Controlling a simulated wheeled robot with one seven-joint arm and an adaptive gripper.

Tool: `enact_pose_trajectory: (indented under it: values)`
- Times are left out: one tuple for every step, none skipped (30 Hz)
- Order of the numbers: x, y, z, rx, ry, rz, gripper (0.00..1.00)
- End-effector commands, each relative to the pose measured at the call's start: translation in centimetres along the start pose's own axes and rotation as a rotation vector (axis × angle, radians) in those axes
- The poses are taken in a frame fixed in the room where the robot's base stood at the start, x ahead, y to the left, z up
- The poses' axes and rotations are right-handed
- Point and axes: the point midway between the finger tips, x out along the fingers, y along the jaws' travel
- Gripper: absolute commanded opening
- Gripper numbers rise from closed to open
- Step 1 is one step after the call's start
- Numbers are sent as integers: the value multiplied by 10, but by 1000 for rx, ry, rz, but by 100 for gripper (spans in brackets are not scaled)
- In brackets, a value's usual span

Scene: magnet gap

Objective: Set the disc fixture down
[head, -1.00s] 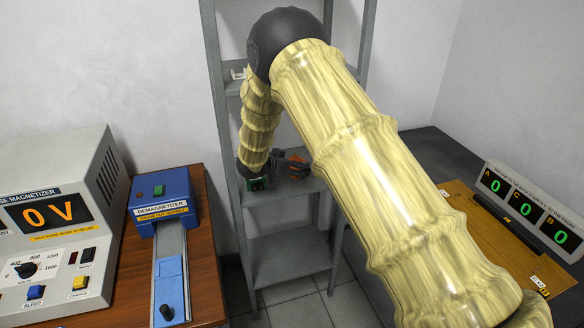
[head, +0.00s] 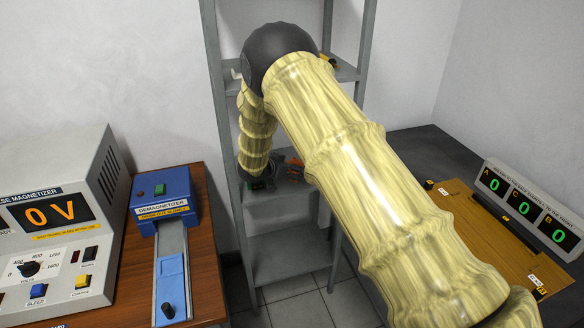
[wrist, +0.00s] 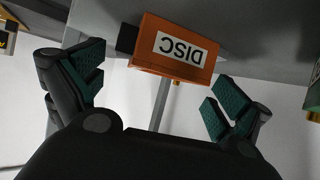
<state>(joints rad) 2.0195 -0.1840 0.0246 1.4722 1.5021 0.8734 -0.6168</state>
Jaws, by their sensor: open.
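The disc fixture is an orange block with a white label reading DISC, upside down in the wrist view (wrist: 178,48). It sits on a grey shelf, with a dark part at its left end. In the head view a bit of its orange (head: 297,170) shows on the middle shelf beside my gripper (head: 276,168). In the wrist view my gripper (wrist: 158,84) is open, its green-padded fingers spread wide. The block lies past the fingertips, apart from both fingers. My arm hides part of the shelf in the head view.
The grey shelf rack (head: 228,150) has posts close around my arm. Small items (head: 327,61) stand on its upper shelf. A demagnetizer (head: 160,200) and pulse magnetizer (head: 50,225) are at left. A wooden board with a three-number display (head: 525,213) is at right.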

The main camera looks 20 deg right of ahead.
Motion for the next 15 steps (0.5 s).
enact_pose_trajectory:
  values:
    - [0,0,-1,0,0,0,100]
    - [-1,0,-1,0,0,0,100]
    - [-3,0,-1,0,0,0,100]
    - [-5,0,0,0,0,-1,100]
    - [-7,0,0,0,0,-1,100]
    - [-11,0,-1,0,0,-1,100]
    - [-15,0,-1,0,1,0,100]
    - [-20,0,-1,0,1,-1,100]
    - [-26,-1,0,0,1,-1,100]
    - [-32,-1,0,0,0,-2,100]
    - [-37,0,0,0,0,-2,100]
    - [-45,-1,0,0,1,-1,100]
    - [-50,-1,0,0,1,-1,100]
    - [-56,0,0,0,0,-1,100]
    - [-64,0,0,0,1,-1,100]
